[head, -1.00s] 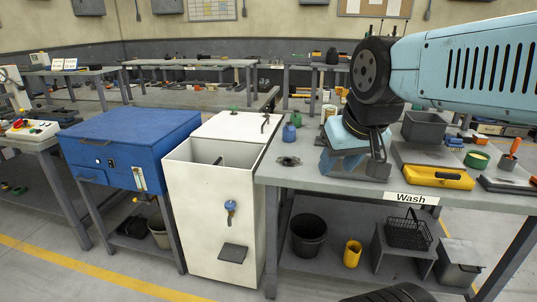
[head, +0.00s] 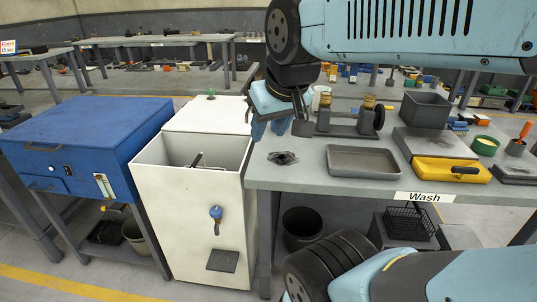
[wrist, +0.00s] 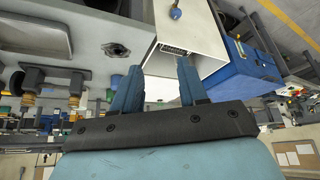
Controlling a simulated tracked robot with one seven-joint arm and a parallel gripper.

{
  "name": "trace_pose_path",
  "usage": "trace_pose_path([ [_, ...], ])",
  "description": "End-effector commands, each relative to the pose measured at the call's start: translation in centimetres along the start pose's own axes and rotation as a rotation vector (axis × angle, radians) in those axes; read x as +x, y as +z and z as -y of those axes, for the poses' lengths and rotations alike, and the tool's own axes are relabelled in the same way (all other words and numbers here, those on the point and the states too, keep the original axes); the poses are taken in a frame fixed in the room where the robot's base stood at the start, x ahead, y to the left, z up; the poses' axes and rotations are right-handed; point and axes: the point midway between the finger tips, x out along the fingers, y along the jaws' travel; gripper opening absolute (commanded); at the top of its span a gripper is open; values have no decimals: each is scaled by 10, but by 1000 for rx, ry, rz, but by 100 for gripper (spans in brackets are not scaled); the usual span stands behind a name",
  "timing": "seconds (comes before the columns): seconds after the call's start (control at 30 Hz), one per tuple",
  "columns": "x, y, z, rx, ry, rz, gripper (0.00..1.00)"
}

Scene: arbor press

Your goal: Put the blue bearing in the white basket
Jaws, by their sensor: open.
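I cannot make out a blue bearing or a white basket in either view. My gripper (head: 270,127) is in the head view, above the back left corner of the wash bench, with its blue fingers pointing down beside the white tank (head: 188,204). In the wrist view my gripper (wrist: 158,64) has its two blue fingers apart with nothing between them. The tank's open top faces up, with a dark bar-like thing (head: 197,160) inside. A dark, flat, round-holed part (head: 283,158) lies on the bench's left end.
The wash bench (head: 300,180) holds a grey tray (head: 363,160), a dark fixture with brass-coloured parts (head: 345,122), a grey bin (head: 425,108) and a yellow case (head: 450,170). A black wire basket (head: 408,222) sits below. A blue cabinet (head: 85,130) stands left of the tank.

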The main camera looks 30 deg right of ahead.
Motion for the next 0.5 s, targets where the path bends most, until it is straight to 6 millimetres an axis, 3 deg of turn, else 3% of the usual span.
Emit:
trace_pose_path([
  [0.1,0,0,0,0,0,0,44],
  [0.27,4,-5,-2,63,-4,9,60],
  [0.43,22,-27,-4,355,-17,48,76],
  [0.5,34,-40,-11,533,-21,69,76],
])
